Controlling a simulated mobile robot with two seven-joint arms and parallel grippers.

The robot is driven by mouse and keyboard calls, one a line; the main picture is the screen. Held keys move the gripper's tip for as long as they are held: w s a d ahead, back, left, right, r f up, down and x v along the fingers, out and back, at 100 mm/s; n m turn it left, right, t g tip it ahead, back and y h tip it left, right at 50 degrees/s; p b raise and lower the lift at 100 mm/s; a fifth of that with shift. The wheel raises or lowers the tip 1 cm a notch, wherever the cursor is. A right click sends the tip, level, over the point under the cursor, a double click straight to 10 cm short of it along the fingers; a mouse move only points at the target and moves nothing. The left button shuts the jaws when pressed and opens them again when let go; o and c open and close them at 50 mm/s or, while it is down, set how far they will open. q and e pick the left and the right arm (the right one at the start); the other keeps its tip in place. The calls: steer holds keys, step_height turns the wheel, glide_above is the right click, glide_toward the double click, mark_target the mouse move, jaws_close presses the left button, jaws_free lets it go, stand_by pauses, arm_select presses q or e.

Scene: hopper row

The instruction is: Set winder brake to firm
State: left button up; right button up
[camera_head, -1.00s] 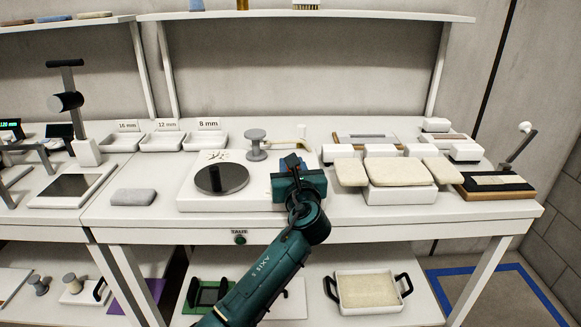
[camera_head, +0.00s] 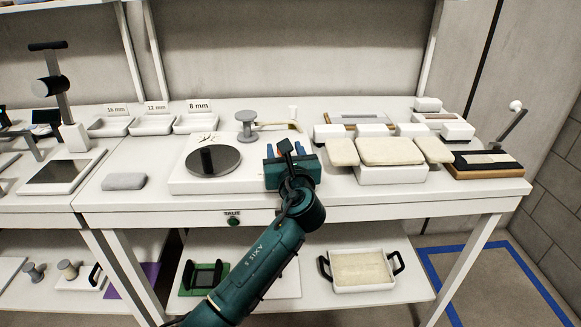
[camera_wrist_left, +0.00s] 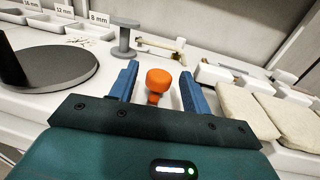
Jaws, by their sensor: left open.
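The winder is a white base (camera_head: 190,184) with a dark round disc (camera_head: 213,160) on its left. A grey spool (camera_head: 246,125) and a brass-coloured arm (camera_head: 275,126) stand behind it; the spool also shows in the wrist view (camera_wrist_left: 125,40). An orange knob (camera_wrist_left: 159,79) on a short orange stem stands in the wrist view; I take it for the brake. My left gripper (camera_head: 289,151) is over the base's right part and hides the knob in the head view. Its blue fingers (camera_wrist_left: 159,70) are open, one on each side of the knob, with visible gaps. My right gripper is not in view.
Beige pads on white blocks (camera_head: 393,152) stand close to the right of my gripper. A grey pad (camera_head: 124,181) lies left of the winder. White trays (camera_head: 195,123) labelled by size stand at the back left. A green button (camera_head: 233,221) is on the table's front edge.

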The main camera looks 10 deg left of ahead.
arm_select(q)
steer(key=v, duration=1.1)
steer(key=shift+s, duration=0.25)
